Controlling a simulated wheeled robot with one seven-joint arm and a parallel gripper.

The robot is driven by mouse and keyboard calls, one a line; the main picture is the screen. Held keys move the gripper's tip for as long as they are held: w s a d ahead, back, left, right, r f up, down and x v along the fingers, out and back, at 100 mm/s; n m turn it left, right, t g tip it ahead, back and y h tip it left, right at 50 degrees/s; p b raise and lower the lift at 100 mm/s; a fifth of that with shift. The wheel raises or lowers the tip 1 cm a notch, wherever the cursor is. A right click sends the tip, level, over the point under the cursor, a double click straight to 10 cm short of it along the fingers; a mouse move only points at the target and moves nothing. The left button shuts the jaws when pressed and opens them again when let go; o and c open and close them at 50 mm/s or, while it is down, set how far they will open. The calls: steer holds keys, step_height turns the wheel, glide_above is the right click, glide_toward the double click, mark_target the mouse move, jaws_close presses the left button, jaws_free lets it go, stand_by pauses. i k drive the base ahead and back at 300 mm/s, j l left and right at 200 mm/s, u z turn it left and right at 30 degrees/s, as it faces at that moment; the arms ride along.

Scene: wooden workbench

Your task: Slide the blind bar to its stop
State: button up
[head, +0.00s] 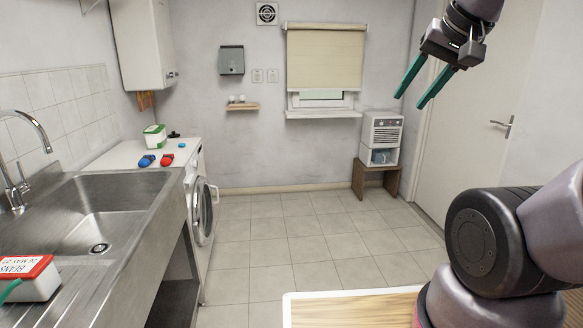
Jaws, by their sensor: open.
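The beige roller blind (325,58) hangs over the window on the far wall and covers most of it. The blind bar (325,91) runs along its lower edge, a little above the window sill. A strip of window (321,99) shows below the bar. My gripper (412,92) is at the upper right, its two green fingers apart and empty. In the picture it is to the right of the blind and much nearer the camera, not touching it.
A steel sink (110,212) and a washing machine (203,200) line the left side. A white appliance (382,130) stands on a brown stool (377,175) right of the window. A wooden tabletop (350,310) is at the front. The tiled floor (290,232) between is clear.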

mark_target(351, 83)
steer(key=i, duration=1.65)
steer(key=i+l, duration=0.1)
steer(key=i, duration=1.55)
steer(key=i+u, duration=0.1)
steer(key=i, duration=1.55)
